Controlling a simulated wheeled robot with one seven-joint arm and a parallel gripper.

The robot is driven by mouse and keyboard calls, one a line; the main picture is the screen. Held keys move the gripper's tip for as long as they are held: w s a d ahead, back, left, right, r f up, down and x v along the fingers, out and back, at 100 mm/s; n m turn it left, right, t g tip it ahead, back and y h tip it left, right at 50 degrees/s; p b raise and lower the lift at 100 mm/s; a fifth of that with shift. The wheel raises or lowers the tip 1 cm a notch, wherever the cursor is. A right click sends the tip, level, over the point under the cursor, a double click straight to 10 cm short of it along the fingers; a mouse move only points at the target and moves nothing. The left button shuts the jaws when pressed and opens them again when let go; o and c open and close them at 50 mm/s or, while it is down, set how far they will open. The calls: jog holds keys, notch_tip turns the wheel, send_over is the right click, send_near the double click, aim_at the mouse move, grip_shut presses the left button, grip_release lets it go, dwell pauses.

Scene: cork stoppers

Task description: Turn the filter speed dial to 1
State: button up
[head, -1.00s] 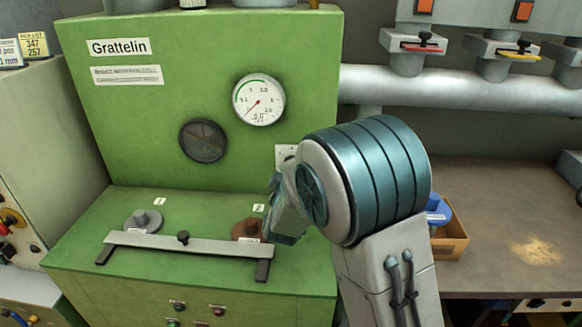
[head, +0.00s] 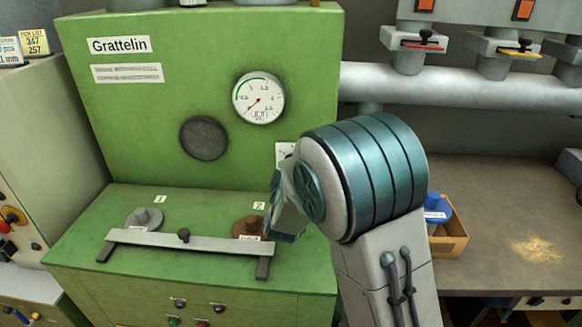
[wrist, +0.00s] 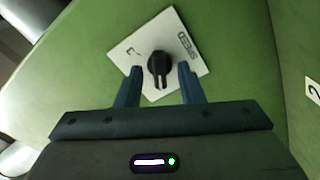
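The filter speed dial (wrist: 160,66) is a black knob on a white square plate (wrist: 190,72) with printed marks. It shows in the wrist view, on a green surface. My gripper (wrist: 160,68) is open, with one blue finger on each side of the knob in the picture and a visible gap on both sides. I cannot tell how deep the fingertips reach. In the head view a sliver of a white plate (head: 284,152) shows on the green panel; my arm hides the dial and fingertips there.
The green Grattelin cabinet (head: 130,120) carries a round gauge (head: 259,97) and a dark round disc (head: 203,138). A grey bar (head: 190,242) crosses its ledge before a grey stopper (head: 144,218) and a brown one (head: 247,228). A box (head: 450,240) stands right of my arm.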

jog(key=s, duration=1.3)
jog(key=shift+s+a+b, duration=0.2)
jog(key=shift+s+b, duration=0.15)
jog(key=shift+s, duration=0.05)
jog(key=s+d+r+m+g+p, duration=0.2)
jog(key=s+d+m+g, duration=0.4)
jog(key=s+d, duration=0.3)
jog(key=s+d+r+m+g+p, duration=0.3)
jog(key=s+d+m+g+p, duration=0.2)
jog(key=s+d+g, duration=0.4)
jog(key=shift+s+d+m+y, duration=0.35)
jog(key=shift+s+m, duration=0.15)
jog(key=shift+s, duration=0.25)
jog(key=shift+a, duration=0.15)
dwell(1.0)
